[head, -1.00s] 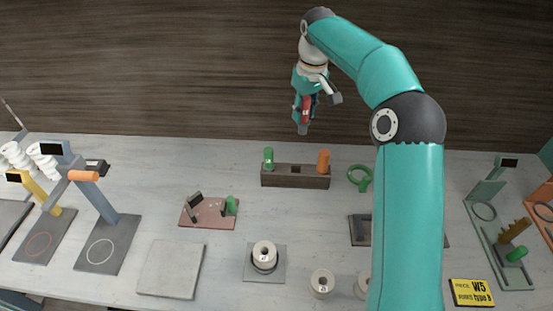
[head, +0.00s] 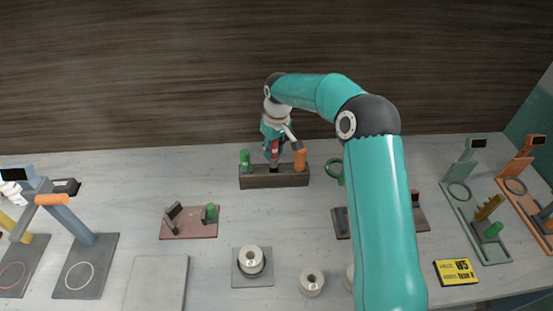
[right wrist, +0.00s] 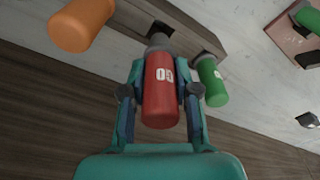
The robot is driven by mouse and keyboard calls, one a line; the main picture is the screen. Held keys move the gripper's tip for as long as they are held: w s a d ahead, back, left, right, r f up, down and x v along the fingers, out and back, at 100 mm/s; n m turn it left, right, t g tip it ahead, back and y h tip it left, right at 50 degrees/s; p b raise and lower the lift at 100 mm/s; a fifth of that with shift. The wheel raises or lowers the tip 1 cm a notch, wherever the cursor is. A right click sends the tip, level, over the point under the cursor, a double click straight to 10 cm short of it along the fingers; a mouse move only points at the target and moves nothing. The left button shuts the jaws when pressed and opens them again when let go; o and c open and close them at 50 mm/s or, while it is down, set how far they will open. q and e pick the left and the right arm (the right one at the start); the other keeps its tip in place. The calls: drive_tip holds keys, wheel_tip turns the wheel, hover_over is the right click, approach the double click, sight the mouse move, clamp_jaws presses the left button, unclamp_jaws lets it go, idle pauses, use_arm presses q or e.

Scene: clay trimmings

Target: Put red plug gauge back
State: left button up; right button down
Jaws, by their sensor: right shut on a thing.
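The red plug gauge (right wrist: 162,88) is upright between the fingers of my right gripper (right wrist: 160,92), which is shut on it. Its grey end points at the dark square hole of the wooden rack (right wrist: 190,30) in the right wrist view. In the head view my right gripper (head: 273,152) is over the middle of the rack (head: 262,181), with the red gauge (head: 274,147) partly hidden by the fingers. I cannot tell whether the tip has entered the hole. A green plug gauge (head: 245,160) and an orange one (head: 300,160) stand on either side. My left gripper is not in view.
A green ring gauge (head: 337,171) lies right of the rack, partly behind my right arm. A reddish plate (head: 190,224) lies front left. A yellow sign (head: 456,271) lies at right.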

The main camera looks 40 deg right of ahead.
sight(273, 159)
wheel_tip(273, 159, down, 4)
drive_tip(key=shift+r, duration=0.1)
drive_tip(key=shift+f, duration=0.25)
drive_tip(key=shift+f+b, duration=0.3)
drive_tip(key=shift+f, duration=0.05)
drive_tip(key=c, duration=0.9)
unclamp_jaws()
drive_tip(key=shift+w, duration=0.1)
drive_tip(key=shift+o, duration=0.2)
drive_tip(key=shift+r, duration=0.1)
